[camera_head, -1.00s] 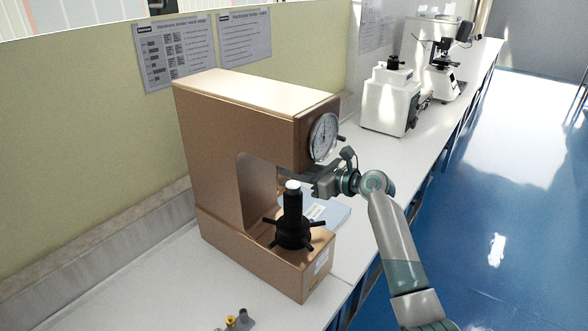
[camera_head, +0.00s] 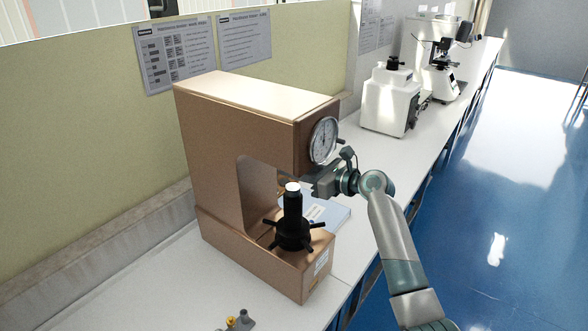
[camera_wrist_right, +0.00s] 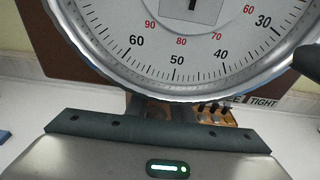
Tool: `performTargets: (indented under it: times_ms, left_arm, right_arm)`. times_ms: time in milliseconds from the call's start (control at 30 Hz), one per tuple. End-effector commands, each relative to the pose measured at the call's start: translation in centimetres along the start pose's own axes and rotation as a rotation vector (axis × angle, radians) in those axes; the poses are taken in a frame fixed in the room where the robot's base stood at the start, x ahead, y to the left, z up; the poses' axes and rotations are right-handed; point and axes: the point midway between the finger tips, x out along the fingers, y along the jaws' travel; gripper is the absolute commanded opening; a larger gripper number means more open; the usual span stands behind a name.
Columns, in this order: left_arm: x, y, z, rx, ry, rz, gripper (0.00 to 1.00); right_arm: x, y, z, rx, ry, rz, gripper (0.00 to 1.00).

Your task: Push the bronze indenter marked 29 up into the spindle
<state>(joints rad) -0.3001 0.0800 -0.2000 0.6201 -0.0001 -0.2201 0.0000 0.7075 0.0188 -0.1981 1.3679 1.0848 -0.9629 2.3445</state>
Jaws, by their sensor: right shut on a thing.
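The large bronze-brown hardness tester (camera_head: 215,150) stands on the bench, with a round dial (camera_head: 323,140) on its head. My right gripper (camera_head: 296,181) reaches in from the right, just under the head and above the black elevating screw (camera_head: 293,205) with its pale top. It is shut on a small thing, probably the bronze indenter. The indenter, its mark and the spindle's mouth are hidden, so I cannot tell whether they touch. In the right wrist view the dial (camera_wrist_right: 180,50) fills the top, and the gripper body covers the lower part. My left gripper is out of view.
A small holder (camera_head: 238,321) with yellow and grey pieces lies at the front edge of the view. A blue flat booklet (camera_head: 325,213) lies beside the tester. A white tester (camera_head: 391,100) and a microscope (camera_head: 443,75) stand farther back. The bench front left is clear.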

Motion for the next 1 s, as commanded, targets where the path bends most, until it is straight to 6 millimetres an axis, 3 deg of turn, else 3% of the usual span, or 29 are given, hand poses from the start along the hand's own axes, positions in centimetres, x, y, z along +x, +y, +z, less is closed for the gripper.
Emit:
performTargets:
  times_ms: [667,700,767,967,1000]
  left_arm:
    - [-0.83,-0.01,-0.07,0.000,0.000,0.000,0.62]
    - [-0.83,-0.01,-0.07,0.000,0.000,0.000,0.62]
    - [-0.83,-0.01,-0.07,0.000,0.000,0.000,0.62]
    - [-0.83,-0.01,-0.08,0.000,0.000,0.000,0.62]
    - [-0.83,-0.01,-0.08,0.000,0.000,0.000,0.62]
  right_arm:
    - [-0.10,0.01,0.59,0.000,0.000,0.000,0.00]
    - [-0.10,0.00,0.59,0.000,0.000,0.000,0.30]
    - [-0.10,0.01,0.58,0.000,0.000,0.000,0.43]
    - [-0.10,0.01,0.57,0.000,0.000,0.000,0.43]
    - [-0.10,0.01,0.53,0.000,0.001,0.000,0.36]
